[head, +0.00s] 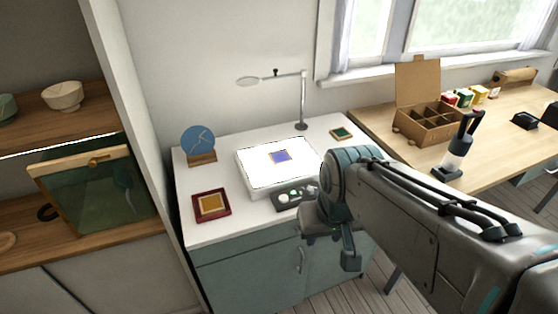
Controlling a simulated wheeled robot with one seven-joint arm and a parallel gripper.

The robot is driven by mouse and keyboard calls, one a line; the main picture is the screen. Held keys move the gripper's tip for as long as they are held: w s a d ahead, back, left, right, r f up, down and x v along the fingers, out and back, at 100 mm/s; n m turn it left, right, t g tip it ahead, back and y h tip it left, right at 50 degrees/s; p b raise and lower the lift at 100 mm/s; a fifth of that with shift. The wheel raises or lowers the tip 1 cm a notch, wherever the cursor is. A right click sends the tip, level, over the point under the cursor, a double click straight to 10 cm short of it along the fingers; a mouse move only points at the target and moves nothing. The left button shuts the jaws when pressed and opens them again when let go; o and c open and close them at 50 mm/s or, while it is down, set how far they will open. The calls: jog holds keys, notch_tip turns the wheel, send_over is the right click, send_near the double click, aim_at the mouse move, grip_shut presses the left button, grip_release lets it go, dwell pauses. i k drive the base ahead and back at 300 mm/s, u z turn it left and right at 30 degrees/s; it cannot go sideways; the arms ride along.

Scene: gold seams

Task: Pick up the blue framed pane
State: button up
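A small blue pane (280,156) with a thin tan frame lies on the bright white light panel (249,173) on the white cabinet top. My gripper (348,258) hangs low in front of the cabinet's front edge, to the right of and nearer than the pane. It is apart from the pane, and nothing shows held in it. My arm hides part of it, so I cannot tell whether its fingers are open or shut.
An amber pane in a dark red frame (211,205), a round blue disc (198,140) on a wooden stand, a green-framed piece (341,133) and a dark tray (288,199) surround the panel. A lamp (302,100) rises behind it. A desk (500,135) stands right, shelves (75,125) left.

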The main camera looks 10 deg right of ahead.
aim_at(278, 158)
jog(key=k, duration=0.25)
jog(key=z, duration=1.3)
jog(key=i, duration=0.85)
jog(key=u, duration=2.2)
jog(key=i, duration=0.5)
